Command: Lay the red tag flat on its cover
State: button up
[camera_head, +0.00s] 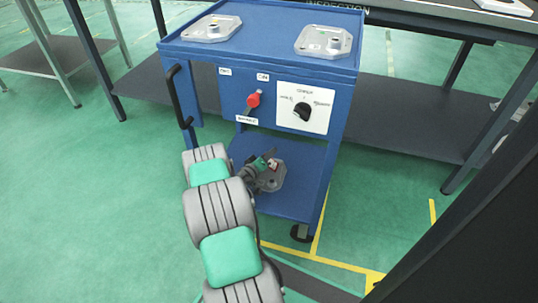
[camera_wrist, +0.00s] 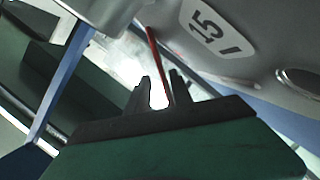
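The red tag (camera_head: 273,163) shows as a small reddish patch at my gripper's tip, low on the cart. In the wrist view the tag (camera_wrist: 155,62) is a thin red strip seen edge-on, running down between the fingers, nearer the right one. My gripper (camera_wrist: 160,85) has its fingers apart, with a bright gap between them. Whether the right finger touches the tag is unclear. The grey casting cover (camera_head: 272,180) lies on the lower shelf beside my gripper (camera_head: 268,160), partly hidden by it. A grey metal surface with a "15" label (camera_wrist: 207,31) fills the upper right of the wrist view.
The blue cart (camera_head: 262,50) carries two castings (camera_head: 212,28) (camera_head: 324,41) on top. A panel with a red switch (camera_head: 253,100) and a black knob (camera_head: 302,112) hangs above the lower shelf (camera_head: 300,200). A black handle (camera_head: 178,98) is left. Green floor is open at left.

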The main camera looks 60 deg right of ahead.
jog(key=p+v, duration=0.3)
jog(key=v, duration=0.4)
jog(key=shift+w+r, duration=0.1)
jog(key=shift+a, duration=0.4)
